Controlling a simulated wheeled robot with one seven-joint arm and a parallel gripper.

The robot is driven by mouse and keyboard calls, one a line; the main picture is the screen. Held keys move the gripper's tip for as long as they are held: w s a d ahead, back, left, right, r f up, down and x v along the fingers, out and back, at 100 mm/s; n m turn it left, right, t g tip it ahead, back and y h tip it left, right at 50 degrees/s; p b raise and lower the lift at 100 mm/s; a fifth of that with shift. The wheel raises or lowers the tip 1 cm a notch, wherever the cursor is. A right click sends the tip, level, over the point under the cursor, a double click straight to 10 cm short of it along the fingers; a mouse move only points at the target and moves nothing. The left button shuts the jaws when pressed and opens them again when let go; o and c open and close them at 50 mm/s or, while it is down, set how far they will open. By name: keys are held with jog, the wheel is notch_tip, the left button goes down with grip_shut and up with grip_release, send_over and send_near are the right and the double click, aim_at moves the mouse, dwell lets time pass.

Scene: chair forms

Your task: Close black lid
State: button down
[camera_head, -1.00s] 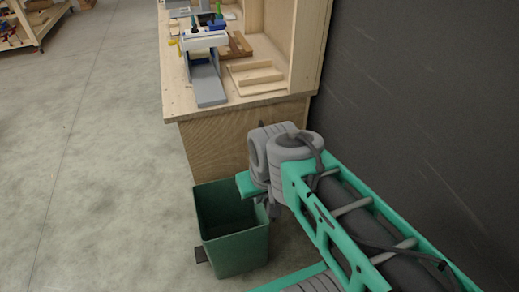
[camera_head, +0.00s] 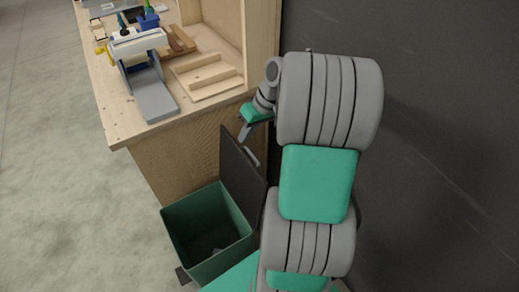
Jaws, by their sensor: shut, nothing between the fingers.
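The black lid (camera_head: 237,172) stands raised and open at the back right side of the green bin (camera_head: 183,240). The bin's inside shows, with a small pale thing at the bottom that I cannot make out. My gripper (camera_head: 243,134) is small in view at the lid's top edge, on its right side, shut and empty. I cannot tell whether the fingers touch the lid. My arm hides the lid's lower right part.
A wooden workbench (camera_head: 150,138) stands behind the bin, with a grey and white device (camera_head: 143,72) and wooden pieces on it. A dark wall (camera_head: 440,120) rises on the right. Floor at left is clear.

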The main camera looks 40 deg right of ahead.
jog(key=s+d+f+t+y, duration=0.25)
jog(key=d+f, duration=0.25)
jog(key=d, duration=0.6)
jog(key=x, duration=0.9)
jog(key=shift+s+f+g+h, duration=0.2)
jog(key=shift+f+g+h, duration=0.15)
jog(key=shift+f+g, duration=0.15)
